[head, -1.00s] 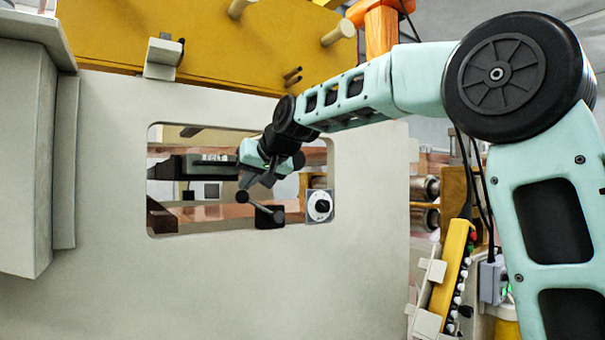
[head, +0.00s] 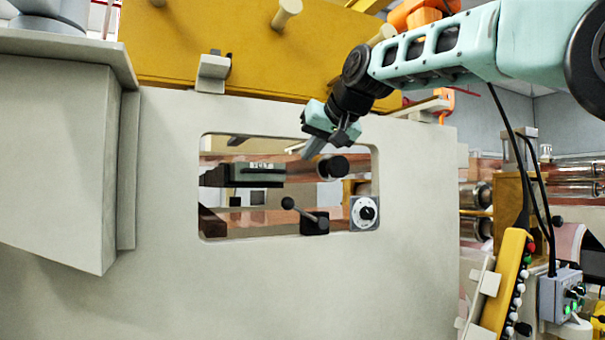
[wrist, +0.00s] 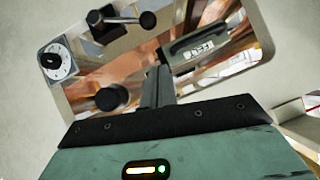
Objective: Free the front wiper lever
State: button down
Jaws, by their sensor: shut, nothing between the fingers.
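A lever with a black ball end (head: 288,203) and a metal rod juts from a black block (head: 314,222) at the lower edge of the window in the pale panel. The rod slants up and left from the block. In the wrist view the ball (wrist: 94,17) and block (wrist: 147,20) show at the top. My gripper (head: 308,153) is shut and empty, in front of the window's upper edge, above the lever and apart from it. Its fingers (wrist: 158,72) also show in the wrist view. Nothing visibly touches the lever.
A black round knob (head: 334,167) sits right of my fingers. A white dial (head: 364,212) is at the window's lower right. A dark green labelled box (head: 258,174) and copper-coloured strips lie behind the opening. The pale panel (head: 300,275) borders the window closely.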

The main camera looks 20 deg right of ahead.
jog(key=shift+v, duration=1.25)
jog(key=s+a+f+n+g+b, duration=0.1)
jog(key=s+a+f+g+b, duration=0.3)
jog(key=f, duration=0.6)
jog(key=s+a+f+n+y+p, duration=0.1)
jog(key=s+a+f+n, duration=0.1)
jog(key=a+f, duration=0.65)
jog(key=s+a+f+n+g+b, duration=0.1)
jog(key=s+a+f+g+b, duration=0.2)
jog(key=f, duration=0.8)
jog(key=s+f+n+g+h+b, duration=0.2)
jog(key=s+f+n+g+b, duration=0.1)
jog(key=s+f, duration=2.1)
jog(key=shift+s+a+f+n+g, duration=0.15)
jog(key=shift+s+f+n+g, duration=0.25)
jog(key=shift+f+n+g, duration=0.5)
jog(key=shift+r+t, duration=0.2)
jog(key=shift+t, duration=0.1)
